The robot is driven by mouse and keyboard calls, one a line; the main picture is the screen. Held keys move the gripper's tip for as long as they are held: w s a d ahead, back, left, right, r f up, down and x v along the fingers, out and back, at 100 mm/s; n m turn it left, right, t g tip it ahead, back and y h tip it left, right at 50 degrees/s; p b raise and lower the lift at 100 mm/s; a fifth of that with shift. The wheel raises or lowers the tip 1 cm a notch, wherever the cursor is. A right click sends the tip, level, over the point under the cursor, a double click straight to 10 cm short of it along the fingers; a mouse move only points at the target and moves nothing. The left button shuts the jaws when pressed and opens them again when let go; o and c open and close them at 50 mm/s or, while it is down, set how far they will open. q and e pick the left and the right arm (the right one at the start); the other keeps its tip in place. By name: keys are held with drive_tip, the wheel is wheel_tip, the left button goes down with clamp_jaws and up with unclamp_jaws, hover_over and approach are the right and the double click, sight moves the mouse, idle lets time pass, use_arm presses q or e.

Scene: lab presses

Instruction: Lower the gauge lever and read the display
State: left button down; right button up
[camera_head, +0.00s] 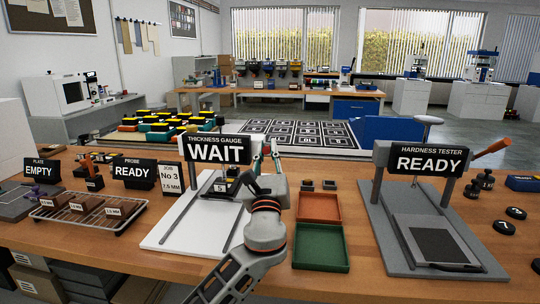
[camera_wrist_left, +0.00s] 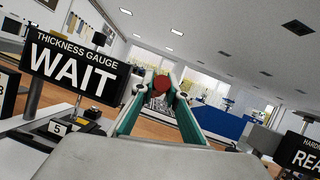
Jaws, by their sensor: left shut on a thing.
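The thickness gauge (camera_head: 160,243) stands on a white base left of centre. Its black display (camera_head: 216,149) reads WAIT, and the display shows large in the left wrist view (camera_wrist_left: 75,68). A small block marked 5 (camera_head: 220,188) sits under the display. My left gripper (camera_head: 266,150) is just right of the display, its teal fingers pointing away. It is shut on the red knob (camera_wrist_left: 161,84) of the gauge lever, which shows between the fingertips in the left wrist view. The lever's shaft is mostly hidden by the gripper. My right gripper is not in view.
The hardness tester (camera_head: 395,250) reading READY stands right, with an orange lever (camera_head: 491,148). Orange (camera_head: 320,207) and green (camera_head: 321,247) trays lie between the machines. A wire rack (camera_head: 88,217) and signs reading EMPTY (camera_head: 42,170) and READY (camera_head: 133,171) stand left.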

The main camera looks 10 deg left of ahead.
use_arm(q)
wheel_tip(320, 180, down, 2)
drive_tip(key=t+b, duration=0.1)
drive_tip(key=b, duration=0.2)
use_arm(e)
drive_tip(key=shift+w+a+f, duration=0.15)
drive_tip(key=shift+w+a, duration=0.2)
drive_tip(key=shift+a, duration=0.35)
use_arm(q)
drive_tip(key=shift+s+r, duration=0.15)
drive_tip(key=shift+r, duration=0.2)
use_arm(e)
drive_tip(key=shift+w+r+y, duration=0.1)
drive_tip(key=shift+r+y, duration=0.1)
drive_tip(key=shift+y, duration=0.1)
use_arm(q)
drive_tip(key=c, duration=2)
unclamp_jaws()
drive_tip(key=shift+o, duration=0.2)
drive_tip(key=shift+f, duration=0.1)
drive_tip(key=shift+s+f, duration=0.1)
drive_tip(key=shift+s, duration=0.05)
drive_tip(key=v, duration=1.1)
drive_tip(key=shift+s+f, duration=0.2)
drive_tip(key=shift+f, duration=0.05)
